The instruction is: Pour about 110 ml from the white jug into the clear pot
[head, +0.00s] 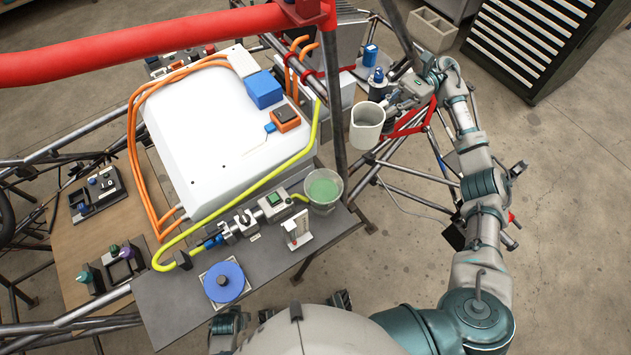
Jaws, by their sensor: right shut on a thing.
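The white jug (366,127) hangs in the air to the right of the dark upright tube, with its open top facing the camera. My right gripper (387,105) is shut on it from its upper right side, and the fingers are partly hard to make out. The jug's contents cannot be made out. The clear pot (324,189) stands at the right end of the grey shelf, below and left of the jug in the picture, with green liquid in it. The jug and the pot are apart.
A dark upright tube (334,100) stands between the white box (215,130) and the jug. A yellow hose (255,183) and a pump with a green switch (272,204) lie left of the pot. A small white stand (297,233) and a blue disc (223,282) are nearby.

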